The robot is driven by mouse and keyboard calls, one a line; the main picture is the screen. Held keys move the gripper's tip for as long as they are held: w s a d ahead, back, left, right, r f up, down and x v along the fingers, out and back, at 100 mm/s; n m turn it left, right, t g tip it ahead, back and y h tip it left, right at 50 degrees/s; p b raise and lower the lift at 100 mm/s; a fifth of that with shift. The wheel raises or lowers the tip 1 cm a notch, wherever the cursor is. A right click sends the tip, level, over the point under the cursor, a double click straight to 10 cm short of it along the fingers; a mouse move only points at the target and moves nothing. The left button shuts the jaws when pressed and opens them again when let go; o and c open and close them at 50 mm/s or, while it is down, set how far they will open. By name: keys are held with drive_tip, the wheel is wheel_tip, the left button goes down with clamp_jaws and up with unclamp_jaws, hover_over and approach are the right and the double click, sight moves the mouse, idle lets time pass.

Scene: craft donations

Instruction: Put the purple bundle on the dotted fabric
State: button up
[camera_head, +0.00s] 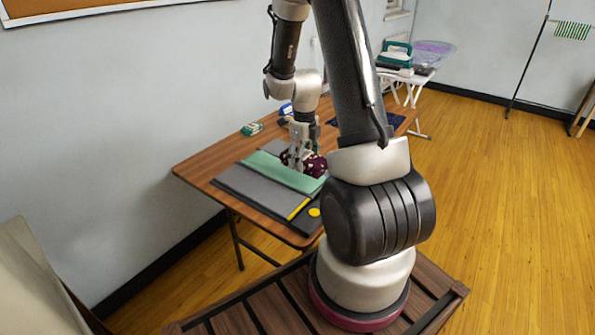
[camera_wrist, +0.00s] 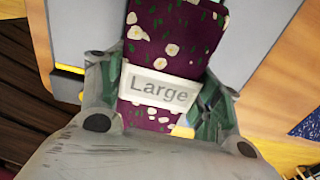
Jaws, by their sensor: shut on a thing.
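The purple bundle (camera_head: 316,166) is dark purple cloth with pale flowers and green leaves. It sits at the grey and green layered boards on the table. In the wrist view the bundle (camera_wrist: 176,30) has a white band reading "Large" and lies between the fingers. My gripper (camera_head: 301,158) is shut on it; both fingers also show in the wrist view (camera_wrist: 160,98). Whether the bundle touches the surface below is unclear. A dark blue piece, likely the dotted fabric (camera_head: 397,119), lies at the table's right end, partly behind my arm. Its speckled corner shows in the wrist view (camera_wrist: 308,123).
The brown table (camera_head: 196,168) carries grey boards (camera_head: 245,188) with a green strip (camera_head: 268,168) and a yellow disc (camera_head: 314,212). A small green and white item (camera_head: 251,129) lies at the back.

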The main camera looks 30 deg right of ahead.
sight(303, 180)
drive_tip(key=shift+f, duration=2.65)
drive_tip(key=shift+f, duration=0.1)
drive_tip(key=shift+f, duration=0.5)
drive_tip(key=c, duration=0.6)
drive_tip(key=o, duration=1.7)
drive_tip(key=shift+r, duration=0.15)
